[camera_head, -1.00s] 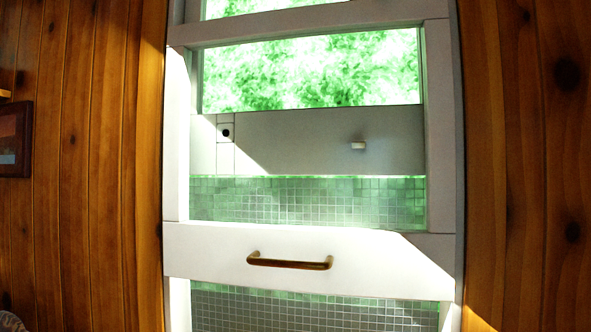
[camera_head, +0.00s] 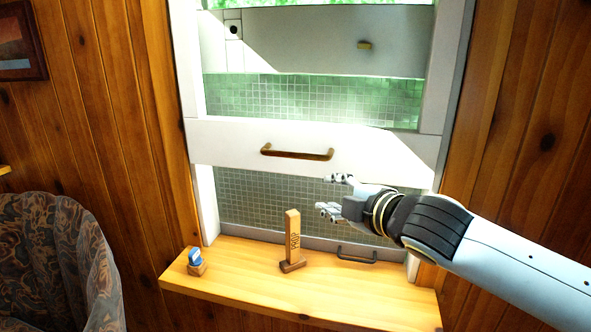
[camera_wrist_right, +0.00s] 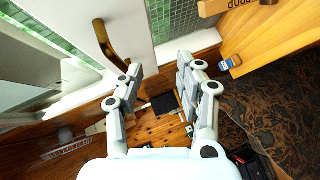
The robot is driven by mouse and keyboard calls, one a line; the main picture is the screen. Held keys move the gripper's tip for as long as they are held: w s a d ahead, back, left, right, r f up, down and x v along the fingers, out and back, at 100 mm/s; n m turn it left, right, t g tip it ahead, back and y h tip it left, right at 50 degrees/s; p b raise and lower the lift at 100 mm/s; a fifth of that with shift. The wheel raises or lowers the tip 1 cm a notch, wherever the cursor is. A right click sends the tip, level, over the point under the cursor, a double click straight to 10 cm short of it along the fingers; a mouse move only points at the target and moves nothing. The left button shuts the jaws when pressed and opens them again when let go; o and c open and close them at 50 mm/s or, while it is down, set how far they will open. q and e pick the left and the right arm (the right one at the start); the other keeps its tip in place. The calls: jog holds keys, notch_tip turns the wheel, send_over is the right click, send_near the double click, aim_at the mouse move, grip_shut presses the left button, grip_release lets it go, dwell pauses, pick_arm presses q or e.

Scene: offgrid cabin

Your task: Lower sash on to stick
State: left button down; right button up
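The white sash (camera_head: 225,143) is raised, with its bottom rail well above the sill and a brass bar handle (camera_head: 297,154) on it. The wooden stick (camera_head: 292,238), marked PROP, stands upright on the sill below, apart from the rail. My right gripper (camera_head: 333,194) is open and empty, just below and right of the handle. In the right wrist view the handle (camera_wrist_right: 104,40) is beyond the left finger, and part of the stick (camera_wrist_right: 215,7) shows at the top. My left gripper is not in view.
The wooden sill (camera_head: 240,272) carries a small blue-topped item (camera_head: 195,261) at its left end. A dark lower handle (camera_head: 356,255) is right of the stick. A patterned armchair (camera_head: 55,255) stands at the left. A picture (camera_head: 20,42) hangs on the plank wall.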

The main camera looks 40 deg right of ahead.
jog(key=n+t, duration=0.1)
jog(key=n, duration=0.1)
send_near(297, 156)
jog(key=shift+t+y, duration=0.3)
jog(key=w, duration=0.3)
jog(key=w+f+p, duration=0.1)
jog(key=w, duration=0.3)
jog(key=w+d+f, duration=0.1)
jog(key=w, duration=0.2)
jog(key=shift+w+d, duration=0.1)
jog(key=shift+w, duration=0.3)
grip_shut()
